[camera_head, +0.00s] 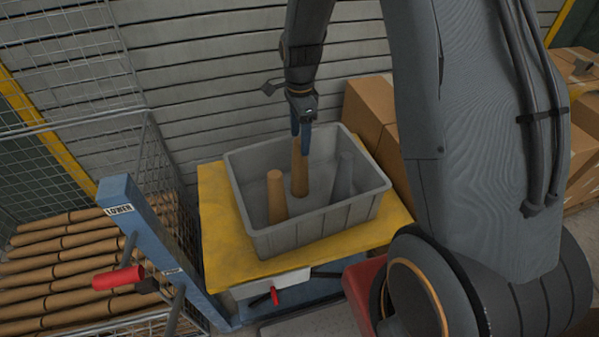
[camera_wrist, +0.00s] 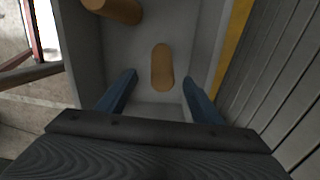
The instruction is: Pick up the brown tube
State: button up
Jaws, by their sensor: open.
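Two brown tubes stand upright in a grey bin. One brown tube (camera_head: 299,172) is at the bin's middle, and it also shows in the wrist view (camera_wrist: 162,67). The other brown tube (camera_head: 277,197) stands nearer the front left, and it shows at the top left of the wrist view (camera_wrist: 113,9). The grey bin (camera_head: 318,226) sits on a yellow platform. My gripper (camera_head: 301,134) points down over the bin at the top of the middle tube. In the wrist view its two blue fingers are apart, with the tube's end ahead of the gap between them. I cannot tell whether they touch it.
The yellow platform (camera_head: 226,245) belongs to a blue-framed lift with a red handle (camera_head: 118,277). A wire cage at left holds several stacked brown tubes (camera_head: 60,262). Cardboard boxes (camera_head: 368,108) stand behind and right of the bin. A slatted grey wall (camera_head: 190,75) rises behind.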

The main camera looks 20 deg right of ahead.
aim_at(300, 157)
jog(key=shift+w+f, duration=0.2)
jog(key=shift+f, duration=0.3)
jog(key=shift+f+p, duration=0.9)
jog(key=shift+f, duration=2.95)
jog(key=c, duration=1.4)
jog(key=shift+r, duration=0.1)
